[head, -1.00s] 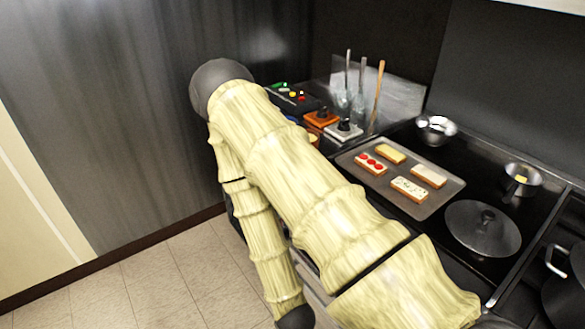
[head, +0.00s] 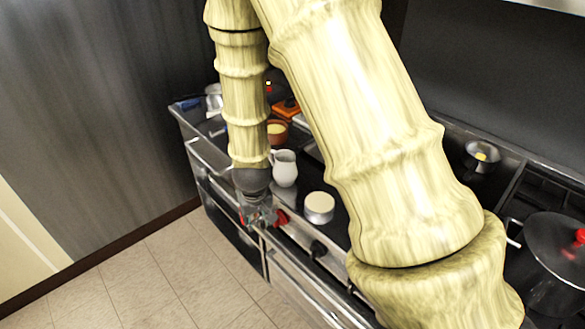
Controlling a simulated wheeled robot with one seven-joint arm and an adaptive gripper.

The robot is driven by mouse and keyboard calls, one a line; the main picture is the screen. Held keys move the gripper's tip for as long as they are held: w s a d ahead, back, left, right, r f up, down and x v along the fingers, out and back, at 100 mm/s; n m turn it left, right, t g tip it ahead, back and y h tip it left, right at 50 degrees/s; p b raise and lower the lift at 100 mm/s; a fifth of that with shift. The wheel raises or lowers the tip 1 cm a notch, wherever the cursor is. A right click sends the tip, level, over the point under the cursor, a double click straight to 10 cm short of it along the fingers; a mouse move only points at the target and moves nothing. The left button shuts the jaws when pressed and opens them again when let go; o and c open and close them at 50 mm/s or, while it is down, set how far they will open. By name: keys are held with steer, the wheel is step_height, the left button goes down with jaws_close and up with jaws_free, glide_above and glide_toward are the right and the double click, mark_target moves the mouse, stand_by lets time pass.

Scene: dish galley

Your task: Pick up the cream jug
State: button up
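A small white jug (head: 285,170), which looks like the cream jug, stands upright on the dark counter near its front edge, with its handle toward the left. My gripper (head: 259,216) hangs below the forearm, pointing down, at the counter's front edge. In the picture it is left of and below the jug, and it appears apart from it. The gripper is small and dark here, so its finger opening is unclear. Nothing shows held in it.
A white-topped round tin (head: 320,206) stands right of the jug. A brown pot (head: 277,131) is behind it. A metal bowl (head: 482,157) and a lidded pot (head: 552,258) are at right. My arm hides much of the counter. The floor in front is clear.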

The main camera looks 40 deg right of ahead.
steer(key=w+d+r+n+t+b, duration=0.1)
steer(key=w+d+r+t+b, duration=0.2)
steer(key=w+r, duration=0.35)
steer(key=w+d+r+n+b, duration=0.1)
steer(key=w+d+r+b, duration=0.35)
steer(key=w, duration=0.35)
step_height(320, 180, up, 6)
steer(key=n+y+p, duration=0.1)
steer(key=n+p, duration=0.1)
steer(key=p, duration=0.7)
glide_above(277, 153)
steer(key=w, duration=0.2)
steer(key=shift+s+r+g, duration=0.15)
steer(key=shift+g, duration=0.25)
steer(key=shift+s+d+y+p, duration=0.25)
steer(key=shift+s+y+p, duration=0.15)
steer(key=shift+s+p, duration=0.1)
steer(key=shift+w+f, duration=0.1)
steer(key=shift+f, duration=0.35)
steer(key=shift+p+x, duration=0.7)
steer(key=shift+x, duration=4.25)
